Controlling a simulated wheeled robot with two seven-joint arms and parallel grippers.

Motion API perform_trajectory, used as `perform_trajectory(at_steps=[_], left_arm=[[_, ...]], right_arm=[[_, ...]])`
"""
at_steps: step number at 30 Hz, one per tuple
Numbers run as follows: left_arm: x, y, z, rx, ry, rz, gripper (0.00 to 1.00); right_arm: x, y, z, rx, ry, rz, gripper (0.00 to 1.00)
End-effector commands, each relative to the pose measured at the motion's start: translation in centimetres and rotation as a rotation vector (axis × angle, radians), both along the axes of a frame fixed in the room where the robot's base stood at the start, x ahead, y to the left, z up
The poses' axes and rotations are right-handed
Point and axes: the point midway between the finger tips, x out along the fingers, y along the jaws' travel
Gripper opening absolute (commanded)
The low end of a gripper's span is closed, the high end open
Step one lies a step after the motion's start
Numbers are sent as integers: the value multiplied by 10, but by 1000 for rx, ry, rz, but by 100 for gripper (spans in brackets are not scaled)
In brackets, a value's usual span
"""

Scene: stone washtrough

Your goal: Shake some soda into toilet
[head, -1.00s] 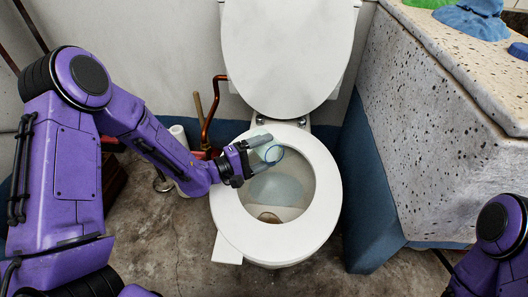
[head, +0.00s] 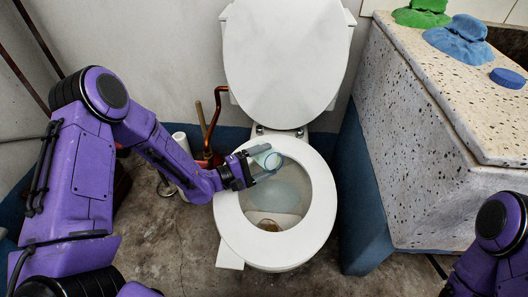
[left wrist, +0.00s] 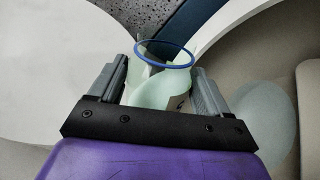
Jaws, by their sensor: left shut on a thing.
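The white toilet (head: 322,205) stands in the middle of the head view with its lid raised against the tank. Its bowl is open, with a pale blue-green patch and a brownish spot inside. My left gripper (head: 264,166) is above the left rear part of the bowl, shut on a pale translucent jar (head: 268,155) with a blue rim. The jar looks tilted, its rim toward the bowl; its contents are unclear. In the left wrist view the jar (left wrist: 160,93) sits between both fingers of the left gripper (left wrist: 160,80). My right gripper is out of view.
A speckled stone washtrough (head: 425,150) stands at the right. On its top are a blue round lid (head: 508,78), a blue cloth (head: 458,38) and a green cloth (head: 421,14). Copper pipes (head: 216,118) and a white cylinder (head: 181,145) are behind my left arm.

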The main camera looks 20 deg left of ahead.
Motion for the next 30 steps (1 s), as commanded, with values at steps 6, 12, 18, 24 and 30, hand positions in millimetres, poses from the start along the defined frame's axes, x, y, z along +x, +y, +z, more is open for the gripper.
perform_trajectory(at_steps=[6, 12, 18, 24, 30], left_arm=[[-2, 1, 11, -100, 84, 5, 0], [-4, -1, 17, -327, 276, 5, 0], [-11, -9, 18, -654, 562, 3, 0], [-16, -15, 11, -853, 728, 4, 0], [-17, -16, 9, -888, 755, 4, 0]], right_arm=[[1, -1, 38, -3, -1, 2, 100], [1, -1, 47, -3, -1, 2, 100], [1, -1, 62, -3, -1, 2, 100], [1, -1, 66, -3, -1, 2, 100], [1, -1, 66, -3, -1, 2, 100]])
